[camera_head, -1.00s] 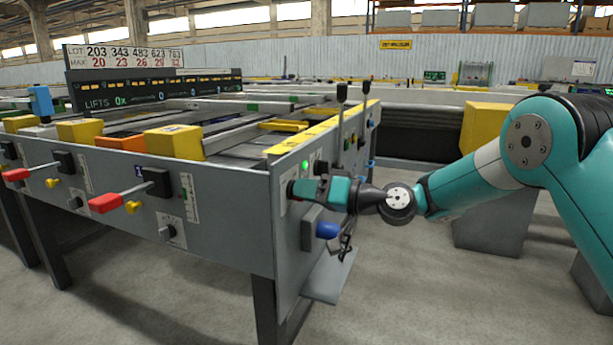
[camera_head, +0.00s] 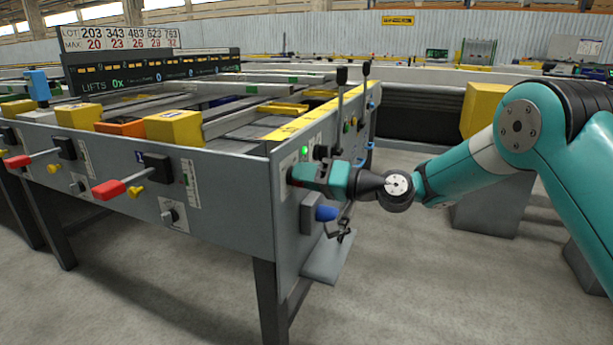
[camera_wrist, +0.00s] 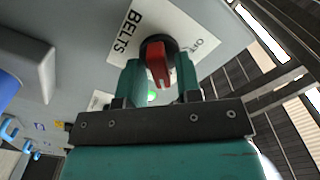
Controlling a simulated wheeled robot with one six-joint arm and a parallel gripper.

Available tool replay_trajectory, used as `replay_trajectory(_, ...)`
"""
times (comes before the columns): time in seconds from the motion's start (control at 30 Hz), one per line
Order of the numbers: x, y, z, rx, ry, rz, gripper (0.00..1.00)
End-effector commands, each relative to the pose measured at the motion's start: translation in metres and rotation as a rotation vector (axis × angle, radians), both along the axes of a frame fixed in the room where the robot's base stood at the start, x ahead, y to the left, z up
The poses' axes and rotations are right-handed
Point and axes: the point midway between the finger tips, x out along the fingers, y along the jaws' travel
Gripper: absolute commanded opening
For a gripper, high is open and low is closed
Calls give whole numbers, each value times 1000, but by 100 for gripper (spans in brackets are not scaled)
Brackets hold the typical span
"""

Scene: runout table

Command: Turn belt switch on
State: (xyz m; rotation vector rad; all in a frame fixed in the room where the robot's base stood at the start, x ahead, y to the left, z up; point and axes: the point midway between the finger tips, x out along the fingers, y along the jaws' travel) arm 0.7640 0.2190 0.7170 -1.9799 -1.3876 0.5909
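The belt switch is a red rotary knob (camera_wrist: 160,66) on a black round base, on a white label reading "BELTS" and "OFF". In the wrist view the knob's red handle lies between the two fingertips of my gripper (camera_wrist: 161,75), pointing down toward the gripper. The fingers stand apart, one on each side, and look open; contact with the handle is not clear. In the head view my gripper (camera_head: 297,175) reaches the table's end panel (camera_head: 288,230), and its fingers mostly hide the knob. A lit green lamp (camera_head: 304,150) sits just above it.
A blue knob (camera_head: 326,213) on a grey box is just below my gripper. Two black-topped levers (camera_head: 342,76) rise behind it. Red-handled levers (camera_head: 108,189) line the table's long front side. Open floor lies below right.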

Motion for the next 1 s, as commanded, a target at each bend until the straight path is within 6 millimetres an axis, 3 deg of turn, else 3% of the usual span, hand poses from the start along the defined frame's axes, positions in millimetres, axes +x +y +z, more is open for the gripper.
replay_trajectory(0.3, 0, 0, 0, -1, -3, 0, 42)
replay_trajectory(0.47, -4, -14, 1, -2, 0, -3, 42)
replay_trajectory(0.9, -41, -116, 2, 1, 1, -6, 42)
replay_trajectory(1.0, -42, -121, -8, 0, -8, -3, 42)
